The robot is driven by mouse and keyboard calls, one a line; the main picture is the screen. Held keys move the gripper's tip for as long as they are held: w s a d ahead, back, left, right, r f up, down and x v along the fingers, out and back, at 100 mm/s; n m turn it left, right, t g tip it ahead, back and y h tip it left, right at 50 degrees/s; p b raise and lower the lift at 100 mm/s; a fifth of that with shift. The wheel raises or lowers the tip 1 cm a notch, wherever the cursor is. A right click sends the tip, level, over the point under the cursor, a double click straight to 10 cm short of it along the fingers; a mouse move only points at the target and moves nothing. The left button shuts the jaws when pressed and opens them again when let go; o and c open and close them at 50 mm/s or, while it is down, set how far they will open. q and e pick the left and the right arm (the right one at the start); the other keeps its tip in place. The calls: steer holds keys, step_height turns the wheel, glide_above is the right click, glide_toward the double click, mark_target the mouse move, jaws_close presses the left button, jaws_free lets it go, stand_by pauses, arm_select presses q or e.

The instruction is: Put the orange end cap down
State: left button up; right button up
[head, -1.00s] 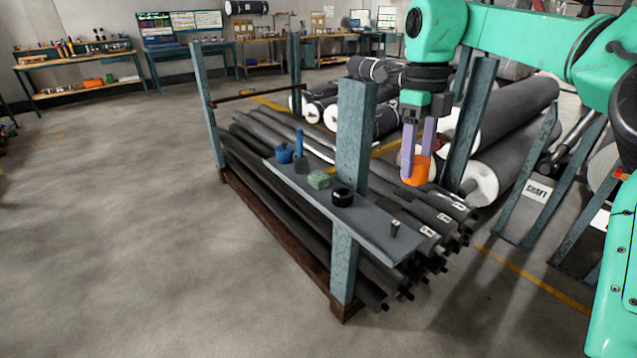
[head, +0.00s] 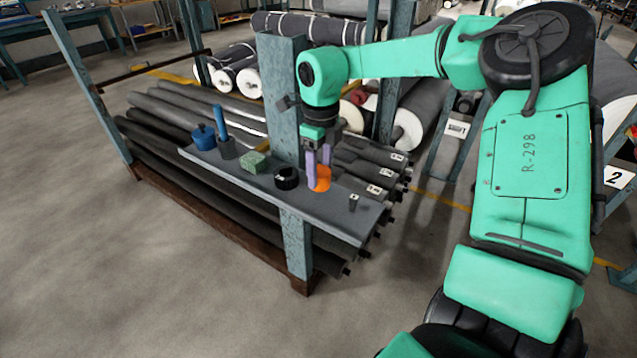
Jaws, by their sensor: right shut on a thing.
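The orange end cap (head: 320,180) is between the purple fingers of my right gripper (head: 318,168), which is shut on it. The gripper points down over the grey shelf board (head: 335,207), to the right of a black ring-like piece (head: 287,179). The cap is at or just above the board; I cannot tell whether it touches. Part of the cap is hidden by a finger. My left gripper is not in view.
Also on the board are a blue pot (head: 203,138), a dark cup with a blue rod (head: 224,140), a green block (head: 254,162) and a small metal piece (head: 353,202). A blue-grey post (head: 283,90) rises behind the board. Long dark rolls (head: 185,112) lie behind it.

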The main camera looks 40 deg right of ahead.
mark_target(321, 172)
steer(key=f, duration=0.3)
steer(key=shift+s+f, duration=0.15)
steer(key=shift+s, duration=0.05)
steer(key=shift+w+f, duration=0.15)
steer(key=shift+f, duration=0.3)
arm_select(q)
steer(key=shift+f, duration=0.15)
arm_select(e)
steer(key=o, duration=1.1)
steer(key=shift+c, duration=0.2)
